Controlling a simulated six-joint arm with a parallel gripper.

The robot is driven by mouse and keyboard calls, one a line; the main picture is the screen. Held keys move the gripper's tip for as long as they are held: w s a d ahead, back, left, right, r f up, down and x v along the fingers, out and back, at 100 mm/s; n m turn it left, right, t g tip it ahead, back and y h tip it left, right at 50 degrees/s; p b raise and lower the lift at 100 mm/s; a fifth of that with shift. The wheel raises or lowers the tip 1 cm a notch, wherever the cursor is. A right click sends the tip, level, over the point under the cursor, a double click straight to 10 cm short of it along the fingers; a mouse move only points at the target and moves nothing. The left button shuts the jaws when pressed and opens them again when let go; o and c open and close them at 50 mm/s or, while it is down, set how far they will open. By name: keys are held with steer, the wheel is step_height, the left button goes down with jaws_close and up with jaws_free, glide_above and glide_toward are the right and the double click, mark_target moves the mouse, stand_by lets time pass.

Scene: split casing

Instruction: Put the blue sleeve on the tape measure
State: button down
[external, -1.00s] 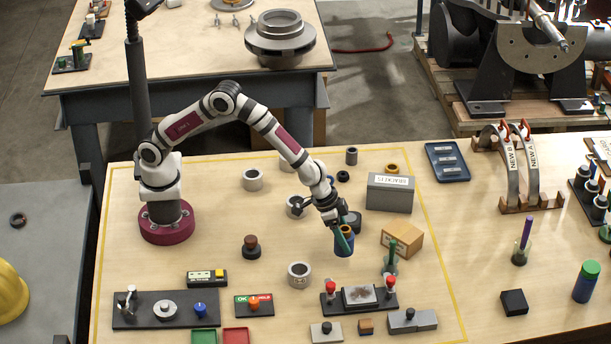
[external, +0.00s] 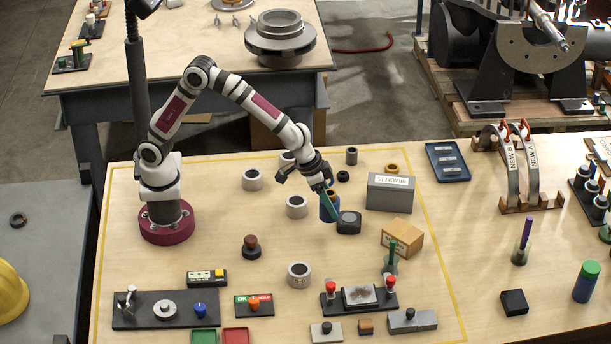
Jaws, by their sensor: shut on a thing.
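The blue sleeve (external: 324,212) is a short blue cylinder with an orange-brown rim at its top. My gripper (external: 331,204) is shut on it, with a green finger across its side. The sleeve looks roughly upright, just left of and slightly behind the tape measure. The tape measure (external: 348,223) is a dark, rounded block lying on the table. In the picture the sleeve's right side comes close to the tape measure; I cannot tell whether they touch or how high the sleeve is held.
A grey ring (external: 297,206) stands close left of the sleeve. The grey brackets box (external: 390,194) and a cardboard box (external: 402,239) stand to the right. A fixture with red knobs (external: 359,298) is in front. Table between the tape measure and this fixture is clear.

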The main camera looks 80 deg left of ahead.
steer(key=w+a, duration=0.1)
steer(key=a, duration=0.2)
glide_toward(357, 216)
steer(key=shift+x, duration=1.95)
steer(key=shift+d, duration=0.1)
steer(key=shift+c, duration=0.2)
jaws_free()
steer(key=shift+f, duration=0.15)
